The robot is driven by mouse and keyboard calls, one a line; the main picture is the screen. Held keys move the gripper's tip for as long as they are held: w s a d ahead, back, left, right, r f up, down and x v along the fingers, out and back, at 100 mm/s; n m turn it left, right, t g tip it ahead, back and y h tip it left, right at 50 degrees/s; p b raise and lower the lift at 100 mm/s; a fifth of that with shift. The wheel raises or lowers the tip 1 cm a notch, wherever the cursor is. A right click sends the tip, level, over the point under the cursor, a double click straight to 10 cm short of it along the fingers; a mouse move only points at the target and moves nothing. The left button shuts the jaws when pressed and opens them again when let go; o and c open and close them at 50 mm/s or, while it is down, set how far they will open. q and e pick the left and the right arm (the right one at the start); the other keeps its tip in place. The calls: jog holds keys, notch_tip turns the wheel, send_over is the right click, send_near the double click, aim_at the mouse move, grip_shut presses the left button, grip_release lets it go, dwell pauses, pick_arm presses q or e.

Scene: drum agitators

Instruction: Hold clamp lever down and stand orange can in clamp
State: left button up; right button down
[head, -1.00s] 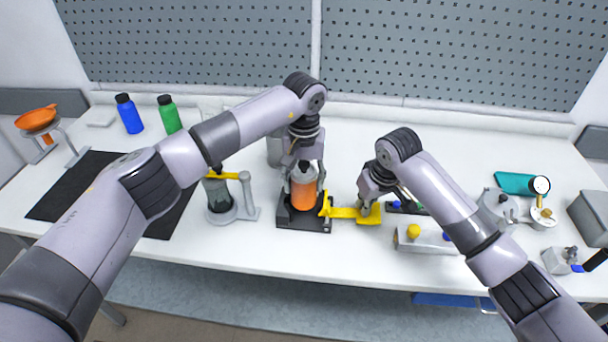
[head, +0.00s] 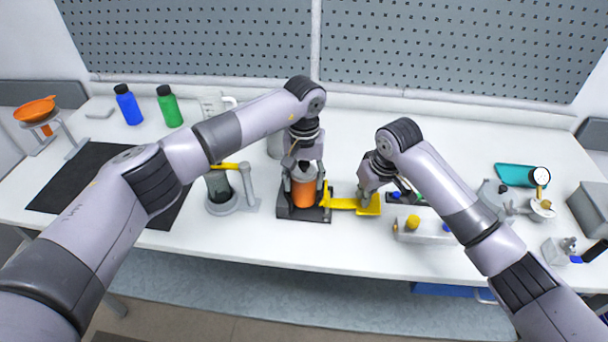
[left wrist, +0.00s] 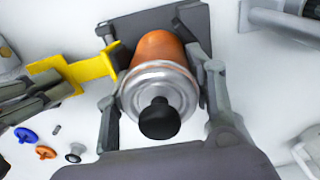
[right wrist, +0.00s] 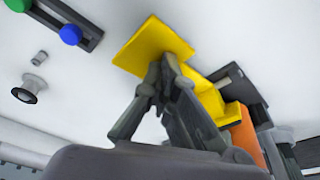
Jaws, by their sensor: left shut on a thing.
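The orange can (head: 304,194), with a silver top and black knob, stands upright over the dark clamp base (head: 318,217). It also shows in the left wrist view (left wrist: 158,48). My left gripper (head: 304,178) is shut on the can from above, one finger on each side. Whether the can's bottom touches the base is hidden. The yellow clamp lever (head: 342,204) reaches right from the clamp and ends in a flat pad. My right gripper (right wrist: 158,72) has its fingertips together on that pad, which also shows in the right wrist view (right wrist: 150,45).
Left of the clamp stands a grey stand with a dark jar (head: 219,187) and yellow arm. A grey box with a yellow knob (head: 412,222) sits right of the clamp. Blue (head: 128,105) and green bottles stand back left. The front table strip is clear.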

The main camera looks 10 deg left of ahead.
pick_arm(q)
jog(key=shift+s+f, duration=0.1)
jog(key=shift+f, duration=0.25)
pick_arm(e)
jog(key=shift+s+a, duration=0.1)
jog(key=shift+a, duration=0.05)
pick_arm(q)
jog(key=o, duration=1.4)
jog(key=shift+d+f, duration=0.1)
jog(key=shift+d, duration=0.05)
pick_arm(e)
jog(key=shift+d, duration=0.2)
pick_arm(q)
jog(key=o, duration=0.4)
jog(key=shift+r, duration=0.2)
